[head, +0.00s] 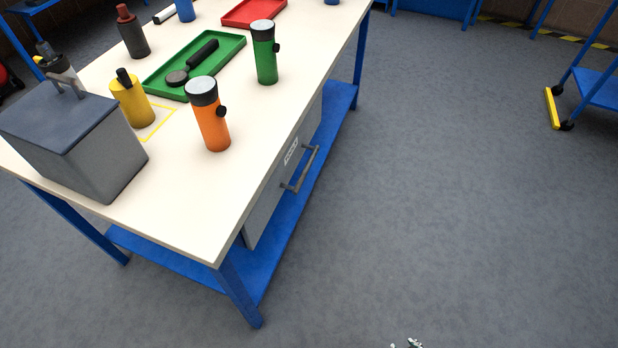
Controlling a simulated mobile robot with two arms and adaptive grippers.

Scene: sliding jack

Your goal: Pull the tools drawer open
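The tools drawer (265,207) is a grey front under the right edge of the workbench (190,215). It looks shut. A white label (291,151) with unreadable text is on its face, and a grey bar handle (303,170) sticks out from it. A small tip of one gripper (407,344) shows at the bottom edge, over the floor and well apart from the handle. I cannot tell which gripper it is or whether it is open. No other gripper shows.
A blue shelf (262,265) runs below. The floor (450,180) to the right is clear up to a blue cart (598,88).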

